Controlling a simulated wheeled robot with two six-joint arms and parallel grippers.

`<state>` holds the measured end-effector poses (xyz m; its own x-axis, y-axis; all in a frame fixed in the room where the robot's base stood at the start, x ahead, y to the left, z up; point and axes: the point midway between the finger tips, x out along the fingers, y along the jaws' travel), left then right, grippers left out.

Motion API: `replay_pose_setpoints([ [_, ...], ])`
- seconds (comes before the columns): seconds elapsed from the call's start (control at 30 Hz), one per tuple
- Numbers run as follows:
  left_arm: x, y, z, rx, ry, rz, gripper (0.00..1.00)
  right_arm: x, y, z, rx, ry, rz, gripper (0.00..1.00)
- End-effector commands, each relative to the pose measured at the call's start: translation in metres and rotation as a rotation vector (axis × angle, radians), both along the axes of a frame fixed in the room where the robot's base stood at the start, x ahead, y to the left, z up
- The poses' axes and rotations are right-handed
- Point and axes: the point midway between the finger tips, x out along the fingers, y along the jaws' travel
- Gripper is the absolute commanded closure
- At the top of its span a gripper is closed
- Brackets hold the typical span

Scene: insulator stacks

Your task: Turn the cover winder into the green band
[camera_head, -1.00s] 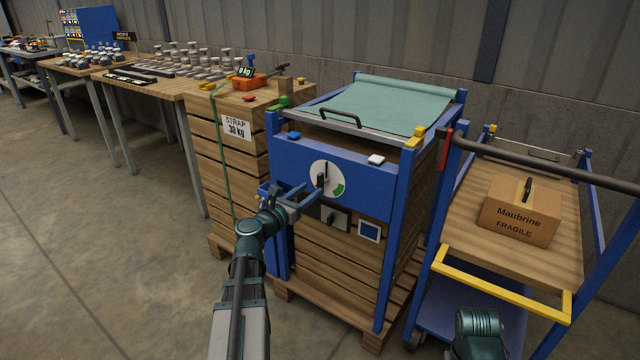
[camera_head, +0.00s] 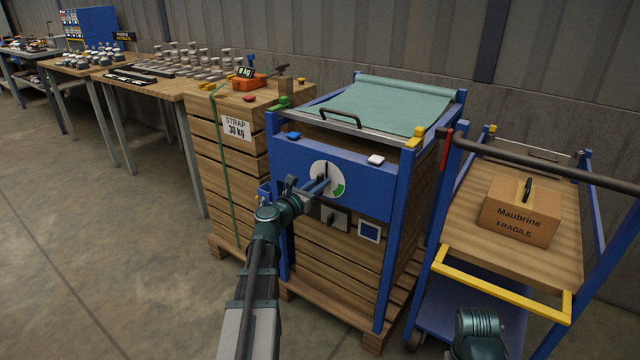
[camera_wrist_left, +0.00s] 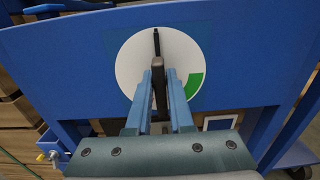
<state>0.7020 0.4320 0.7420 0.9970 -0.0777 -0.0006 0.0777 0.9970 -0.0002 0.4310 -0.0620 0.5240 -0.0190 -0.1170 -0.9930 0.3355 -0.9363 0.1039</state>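The cover winder (camera_head: 321,184) is a dark knob on a white round dial (camera_head: 318,170) on the blue front panel of the framed stand. In the left wrist view, the winder's black pointer (camera_wrist_left: 156,42) points nearly straight up. The green band (camera_head: 339,190) is at the dial's lower right and also shows in the left wrist view (camera_wrist_left: 193,86), apart from the pointer. My left gripper (camera_head: 320,186) has its blue fingers on both sides of the knob, shut on it, with little gap visible. My right gripper is out of view; only part of that arm shows.
The teal cover (camera_head: 375,105) lies across the stand's top, with a black handle (camera_head: 340,117) at its front. Below the dial are a grey switch (camera_head: 335,218) and a small screen (camera_head: 369,231). A cart with a carton (camera_head: 520,209) stands right; a strapped crate (camera_head: 232,165) stands left.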

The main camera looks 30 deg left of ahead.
Motion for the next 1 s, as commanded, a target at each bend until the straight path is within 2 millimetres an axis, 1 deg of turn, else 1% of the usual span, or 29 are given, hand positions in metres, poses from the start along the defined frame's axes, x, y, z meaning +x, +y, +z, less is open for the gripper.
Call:
replay_pose_setpoints([
  [0.03, -0.0001, 0.0002, 0.0, 0.0, 0.0, 0.0, 0.94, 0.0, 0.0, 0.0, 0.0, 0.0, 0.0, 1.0],
  [0.07, -0.0001, 0.0002, 0.0, 0.0, 0.0, 0.0, 0.99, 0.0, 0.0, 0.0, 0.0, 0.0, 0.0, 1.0],
  [0.1, -0.0001, 0.0002, 0.0, 0.0, 0.0, 0.0, 1.0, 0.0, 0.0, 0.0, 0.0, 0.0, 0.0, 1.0],
  [0.37, -0.0002, 0.0002, 0.0, 0.002, 0.0, 0.001, 1.0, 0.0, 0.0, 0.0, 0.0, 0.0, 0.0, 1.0],
  [0.57, -0.0002, -0.0001, 0.0, 0.045, -0.003, 0.001, 1.0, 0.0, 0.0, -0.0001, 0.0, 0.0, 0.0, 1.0],
  [0.77, -0.0002, -0.0012, -0.0001, 0.168, -0.014, 0.0, 1.0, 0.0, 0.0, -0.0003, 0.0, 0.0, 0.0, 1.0],
  [1.0, -0.0003, -0.0029, -0.0006, 0.39, -0.031, 0.0, 1.0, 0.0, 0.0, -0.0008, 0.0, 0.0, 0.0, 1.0],
])
